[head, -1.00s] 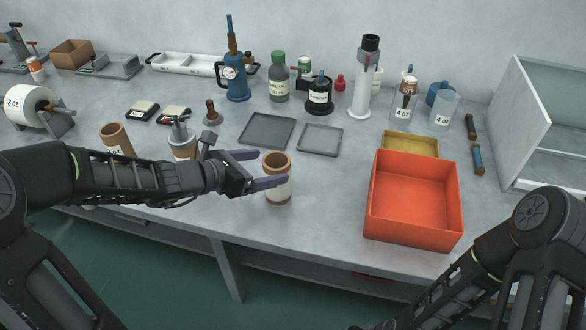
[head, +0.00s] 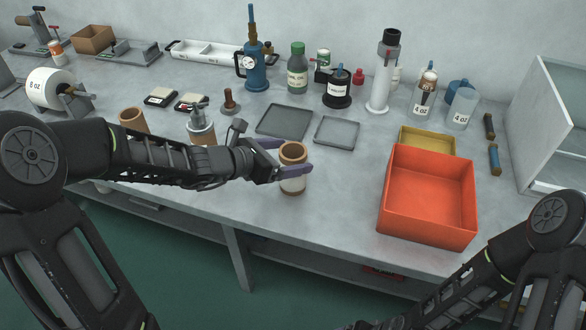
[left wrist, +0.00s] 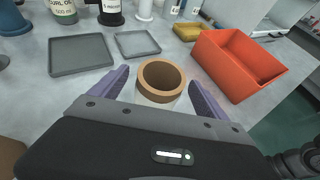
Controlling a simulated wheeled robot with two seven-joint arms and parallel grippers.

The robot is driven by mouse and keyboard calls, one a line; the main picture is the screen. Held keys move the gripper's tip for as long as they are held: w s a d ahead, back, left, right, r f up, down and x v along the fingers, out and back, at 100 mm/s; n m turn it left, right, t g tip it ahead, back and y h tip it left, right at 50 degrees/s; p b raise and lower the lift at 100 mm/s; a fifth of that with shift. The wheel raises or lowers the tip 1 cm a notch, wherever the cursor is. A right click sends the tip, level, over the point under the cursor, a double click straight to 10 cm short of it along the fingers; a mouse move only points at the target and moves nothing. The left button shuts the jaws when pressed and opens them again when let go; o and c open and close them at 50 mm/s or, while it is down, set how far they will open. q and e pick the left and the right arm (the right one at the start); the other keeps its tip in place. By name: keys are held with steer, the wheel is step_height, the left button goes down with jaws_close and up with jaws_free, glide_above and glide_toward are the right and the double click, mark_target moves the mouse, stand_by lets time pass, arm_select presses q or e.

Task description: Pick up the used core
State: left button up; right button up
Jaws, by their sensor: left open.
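The used core is most likely the brown tube with a pale band (head: 292,182), standing upright near the front of the bench in the head view. In the left wrist view its open brown rim (left wrist: 162,76) shows between the fingers. My left gripper (head: 292,157) is open, with one purple finger on each side of the tube. The wrist view shows small gaps between the fingers and the tube. The tube's lower part is hidden there by the gripper body. My right arm shows at the lower right in the head view, but its gripper is out of view.
An orange bin (head: 430,205) stands to the right, with a yellow tray (head: 428,138) behind it. Two flat grey trays (head: 285,121) lie behind the tube. A metal canister (head: 201,130) and another brown tube (head: 132,120) stand to the left. Bench between tube and bin is clear.

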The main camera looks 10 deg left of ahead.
arm_select(q)
steer(key=x, duration=0.4)
steer(key=shift+w+d+f, duration=0.15)
steer(key=shift+w+f, duration=0.05)
steer(key=shift+c, duration=0.5)
steer(key=c, duration=1.4)
steer(key=shift+c, duration=0.2)
steer(key=shift+r, duration=0.15)
steer(key=shift+r, duration=0.55)
steer(key=b, duration=0.1)
glide_toward(302, 150)
steer(key=s+a+f, duration=0.2)
steer(key=s+a, duration=0.3)
steer(key=s, duration=0.2)
steer(key=shift+a+f, duration=0.2)
steer(key=shift+a, duration=0.1)
